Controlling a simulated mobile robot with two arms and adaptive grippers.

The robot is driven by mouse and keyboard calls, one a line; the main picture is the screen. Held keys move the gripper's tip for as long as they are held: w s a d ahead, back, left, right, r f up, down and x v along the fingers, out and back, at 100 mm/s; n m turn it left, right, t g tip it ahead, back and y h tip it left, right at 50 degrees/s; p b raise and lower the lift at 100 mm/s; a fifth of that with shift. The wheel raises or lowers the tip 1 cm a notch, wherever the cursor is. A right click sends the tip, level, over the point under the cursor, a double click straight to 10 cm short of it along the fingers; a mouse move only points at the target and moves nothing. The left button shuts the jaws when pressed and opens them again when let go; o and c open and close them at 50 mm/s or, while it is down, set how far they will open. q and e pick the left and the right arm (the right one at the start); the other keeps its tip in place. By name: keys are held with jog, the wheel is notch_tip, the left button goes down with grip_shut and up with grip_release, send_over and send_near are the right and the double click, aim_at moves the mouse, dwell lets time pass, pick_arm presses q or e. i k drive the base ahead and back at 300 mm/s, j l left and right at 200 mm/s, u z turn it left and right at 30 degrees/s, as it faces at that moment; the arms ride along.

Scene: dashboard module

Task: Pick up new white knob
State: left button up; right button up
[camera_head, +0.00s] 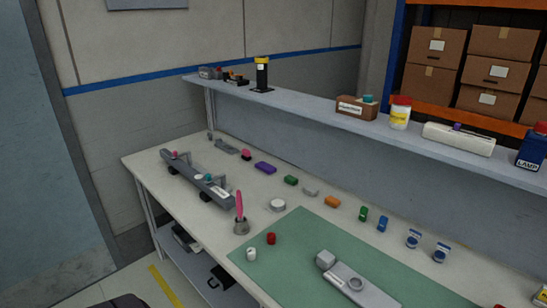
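A small white cylinder that looks like the new white knob (251,254) stands near the front left of the green mat (290,262). A similar red knob (271,239) stands just behind it to the right, apart from it. Neither of my grippers can be made out in the head view. Nothing is seen touching the white knob.
A cup with a pink tool (241,226) stands left of the knobs. A round white piece (277,204) and a row of small coloured parts lie behind. A long grey fixture (195,176) lies at the left. A raised shelf (300,105) runs along the back.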

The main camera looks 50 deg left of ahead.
aim_at(251, 252)
jog(key=u, duration=1.65)
jog(key=i+j+z, duration=0.15)
jog(key=j, duration=0.25)
jog(key=i+j+z, duration=0.15)
jog(key=j, duration=0.2)
jog(key=i+j+z, duration=0.15)
jog(key=j, duration=0.3)
